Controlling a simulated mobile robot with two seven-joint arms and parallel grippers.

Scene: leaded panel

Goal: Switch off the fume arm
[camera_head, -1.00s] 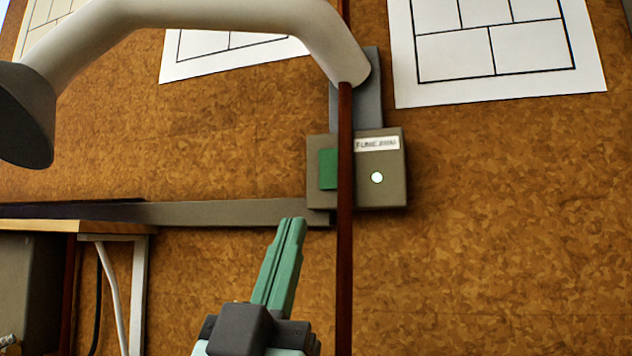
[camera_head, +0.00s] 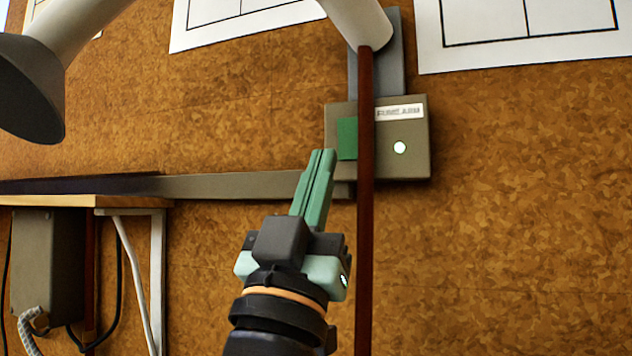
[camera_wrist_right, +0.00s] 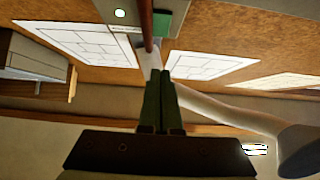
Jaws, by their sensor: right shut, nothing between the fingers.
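The fume arm's switch box (camera_head: 416,160) is a grey-brown box on the cork wall. It has a label reading FUME ARM (camera_head: 399,112), a lit whitish-green lamp (camera_head: 400,148) and a green switch plate (camera_head: 347,138). The white fume arm (camera_head: 357,22) curves above it to a dark hood (camera_head: 30,90) at the left. My right gripper (camera_head: 322,153) is shut and empty, its green fingertips just below and left of the green plate; I cannot tell if they touch. In the right wrist view the box (camera_wrist_right: 122,8) and green plate (camera_wrist_right: 161,22) show beyond the fingers (camera_wrist_right: 160,74). My left gripper is out of view.
A dark red vertical pipe (camera_head: 365,240) runs in front of the box, close right of my gripper. A grey rail (camera_head: 240,185) runs left along the wall. A wooden shelf (camera_head: 80,201) with a grey box (camera_head: 45,255) and cables is at the left.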

